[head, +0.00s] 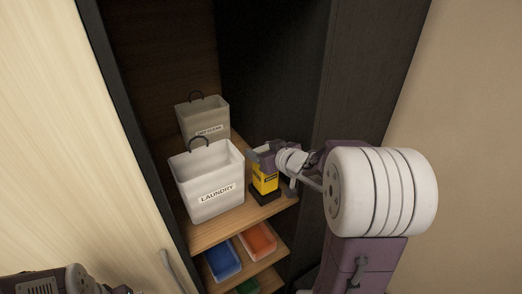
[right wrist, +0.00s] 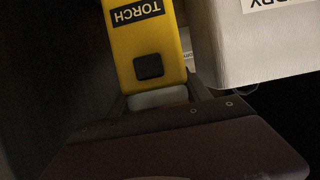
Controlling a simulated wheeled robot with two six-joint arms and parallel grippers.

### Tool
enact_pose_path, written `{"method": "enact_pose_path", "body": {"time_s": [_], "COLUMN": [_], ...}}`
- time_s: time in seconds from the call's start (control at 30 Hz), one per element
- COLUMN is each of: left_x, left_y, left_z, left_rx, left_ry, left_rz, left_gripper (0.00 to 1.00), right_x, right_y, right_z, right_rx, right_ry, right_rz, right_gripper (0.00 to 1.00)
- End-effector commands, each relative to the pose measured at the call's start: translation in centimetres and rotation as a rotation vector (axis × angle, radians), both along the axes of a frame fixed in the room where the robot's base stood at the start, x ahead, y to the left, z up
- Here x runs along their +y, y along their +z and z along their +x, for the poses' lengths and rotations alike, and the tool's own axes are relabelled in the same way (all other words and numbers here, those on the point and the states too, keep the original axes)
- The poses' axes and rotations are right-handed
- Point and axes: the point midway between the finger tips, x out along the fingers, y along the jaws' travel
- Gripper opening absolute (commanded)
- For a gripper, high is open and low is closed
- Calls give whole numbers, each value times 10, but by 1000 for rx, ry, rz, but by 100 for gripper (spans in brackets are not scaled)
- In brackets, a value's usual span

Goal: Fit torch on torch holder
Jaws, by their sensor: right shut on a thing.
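The yellow torch (head: 265,182) is upright over the right part of the wooden shelf, right of the laundry bin. My right gripper (head: 263,161) is shut on its upper end. A black block (head: 267,197), which looks like the torch holder, is at the torch's lower end; I cannot tell whether the torch is seated in it or just above it. In the right wrist view the torch (right wrist: 152,42) shows its TORCH label and a dark square button, with the gripper fingers (right wrist: 160,98) on either side of its near end. The holder is not discernible there. My left gripper's fingers are out of view.
The white LAUNDRY bin (head: 208,178) stands close left of the torch. A second labelled bin (head: 203,117) stands behind it. Below are a blue tray (head: 222,260) and an orange tray (head: 257,241). The dark cabinet wall (head: 275,85) rises behind. A pale door (head: 60,140) is at left.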

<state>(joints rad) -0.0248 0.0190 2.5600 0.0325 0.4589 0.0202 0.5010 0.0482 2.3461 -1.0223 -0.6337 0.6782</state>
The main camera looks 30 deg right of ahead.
Motion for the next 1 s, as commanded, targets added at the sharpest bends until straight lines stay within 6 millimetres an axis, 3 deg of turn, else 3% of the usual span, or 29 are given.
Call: {"method": "enact_pose_path", "body": {"time_s": [1.0], "left_x": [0], "left_y": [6], "left_z": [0], "left_rx": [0], "left_ry": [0], "left_rz": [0], "left_gripper": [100], "right_x": [0], "right_y": [1], "right_z": [-1], "right_rx": [0], "right_ry": [0], "right_rz": [0], "right_gripper": [0]}}
